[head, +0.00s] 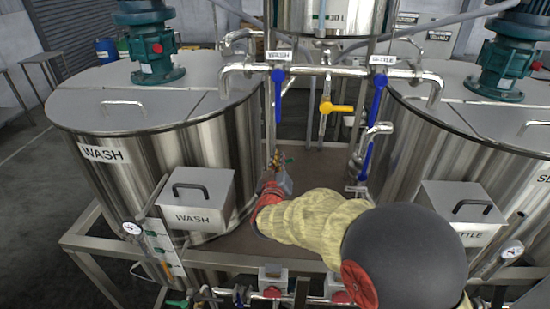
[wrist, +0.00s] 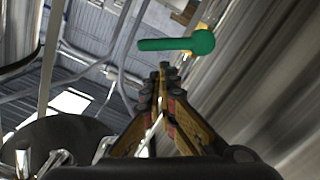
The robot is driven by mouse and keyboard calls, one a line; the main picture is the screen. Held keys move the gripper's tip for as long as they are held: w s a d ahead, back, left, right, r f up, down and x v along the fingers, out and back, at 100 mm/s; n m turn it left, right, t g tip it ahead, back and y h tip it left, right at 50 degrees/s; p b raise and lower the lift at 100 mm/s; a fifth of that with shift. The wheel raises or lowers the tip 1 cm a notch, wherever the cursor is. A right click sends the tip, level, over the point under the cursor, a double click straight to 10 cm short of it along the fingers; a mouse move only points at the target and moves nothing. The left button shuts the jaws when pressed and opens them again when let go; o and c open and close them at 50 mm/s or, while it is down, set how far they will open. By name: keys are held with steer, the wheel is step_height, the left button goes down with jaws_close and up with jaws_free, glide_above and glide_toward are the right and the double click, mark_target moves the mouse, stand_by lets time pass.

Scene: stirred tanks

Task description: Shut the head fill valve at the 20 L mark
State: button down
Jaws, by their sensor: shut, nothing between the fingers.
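The head tank (head: 352,14) is cut off at the top of the head view; only its 30 L mark (head: 337,19) reads, and no 20 L mark or level is visible. In the wrist view a green lever handle (wrist: 178,44) lies nearly level, just beyond and above my fingertips. No label shows whether it is the head fill valve. My gripper (wrist: 162,72) is shut and empty, its fingers apart from the lever in the picture. In the head view my gripper (head: 281,165) is small, low between the two tanks, with the green lever hard to make out there.
The wash tank (head: 150,120) stands left and the settle tank (head: 470,115) right. Between them hang blue wash (head: 278,92) and settle (head: 375,110) levers from a pipe, and a yellow lever (head: 337,107) sits crosswise. Pipes and frame bars crowd the space around my arm.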

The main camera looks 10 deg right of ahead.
steer(key=shift+d+f, duration=0.2)
steer(key=shift+f, duration=0.15)
steer(key=shift+d+f+m+b, duration=0.15)
steer(key=shift+m+b, duration=0.15)
steer(key=shift+b, duration=0.2)
steer(key=shift+s+d+f+m+b, duration=0.1)
steer(key=shift+d+m+b, duration=0.1)
steer(key=shift+m+b, duration=0.35)
